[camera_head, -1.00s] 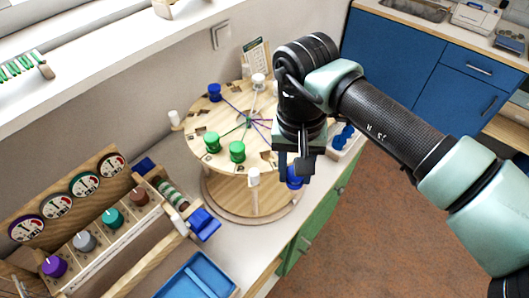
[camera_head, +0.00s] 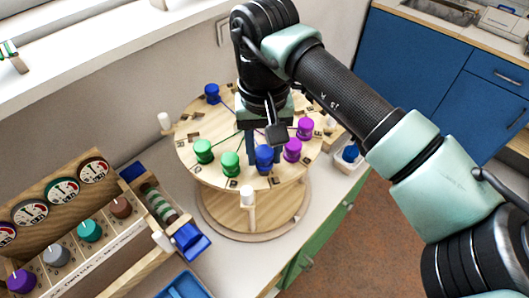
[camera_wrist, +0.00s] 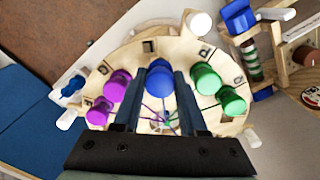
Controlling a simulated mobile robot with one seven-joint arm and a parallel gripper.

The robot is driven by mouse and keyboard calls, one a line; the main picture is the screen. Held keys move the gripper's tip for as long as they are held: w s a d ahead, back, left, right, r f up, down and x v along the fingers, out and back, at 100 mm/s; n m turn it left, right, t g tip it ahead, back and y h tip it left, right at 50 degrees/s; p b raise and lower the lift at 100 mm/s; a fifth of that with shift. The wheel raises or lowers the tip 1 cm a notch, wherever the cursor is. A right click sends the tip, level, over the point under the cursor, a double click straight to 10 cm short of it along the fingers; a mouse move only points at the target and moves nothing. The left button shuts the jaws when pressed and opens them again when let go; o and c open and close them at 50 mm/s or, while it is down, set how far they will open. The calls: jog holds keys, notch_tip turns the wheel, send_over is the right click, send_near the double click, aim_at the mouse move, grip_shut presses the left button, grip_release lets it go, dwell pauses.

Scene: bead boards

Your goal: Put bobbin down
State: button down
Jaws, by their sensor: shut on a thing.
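My gripper (camera_head: 263,138) points down over the front part of the round wooden bead board (camera_head: 190,165). It is shut on a blue bobbin (camera_head: 264,158), which sits between the two fingers in the wrist view (camera_wrist: 158,82). The bobbin is between two green bobbins (camera_head: 230,163) on the left and two purple bobbins (camera_head: 292,150) on the right. I cannot tell whether its base touches the board. Another blue bobbin (camera_head: 212,93) stands at the board's back left. Coloured threads run toward the board's middle, partly hidden by my arm.
White-topped posts (camera_head: 247,195) stand around the board's edge. A wooden panel with dials and coloured knobs (camera_head: 89,231) is at left, with a blue tray (camera_head: 182,286) in front. More blue bobbins (camera_wrist: 73,86) lie in a pale tray beside the board.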

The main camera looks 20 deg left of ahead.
aim_at(264, 150)
jog(key=shift+f, duration=0.75)
jog(key=shift+f, duration=0.15)
jog(key=shift+c, duration=2.3)
grip_release()
notch_tip(264, 150, up, 12)
jog(key=shift+r+b, duration=0.2)
jog(key=shift+b, duration=0.75)
